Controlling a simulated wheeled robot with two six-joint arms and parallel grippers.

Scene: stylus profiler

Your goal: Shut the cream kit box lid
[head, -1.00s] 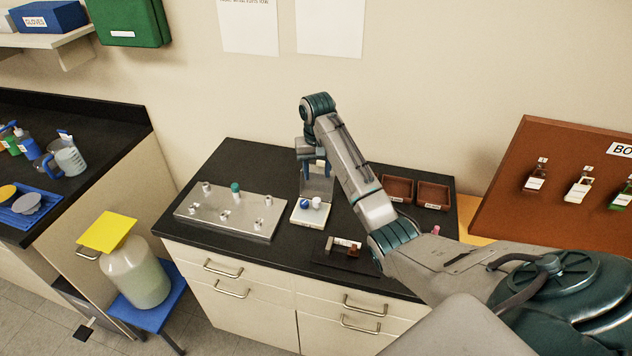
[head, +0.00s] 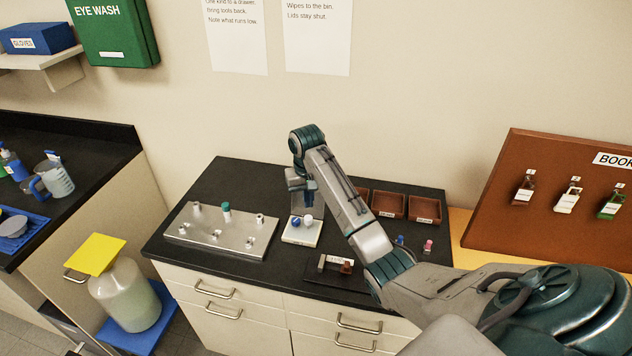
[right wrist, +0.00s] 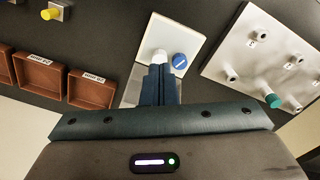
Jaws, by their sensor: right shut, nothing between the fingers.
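The cream kit box (head: 302,236) sits on the black bench top, with a blue-capped piece (head: 295,221) and a white piece (head: 308,219) on it. Its lid, a greyish panel (head: 297,203), appears to stand raised at the box's back edge, partly hidden by my gripper. My right gripper (head: 309,202) is shut and empty, pointing down over the back of the box. In the right wrist view the shut fingers (right wrist: 160,70) overlap the lid (right wrist: 132,88), beside the white piece; I cannot tell whether they touch. My left gripper is out of view.
A metal plate with several pegs (head: 190,232) lies left of the box. Brown trays (head: 388,206) stand at the back right. A dark holder (head: 322,275) lies in front, near the bench edge. Small blue and pink pieces (head: 428,246) stand to the right, near my arm.

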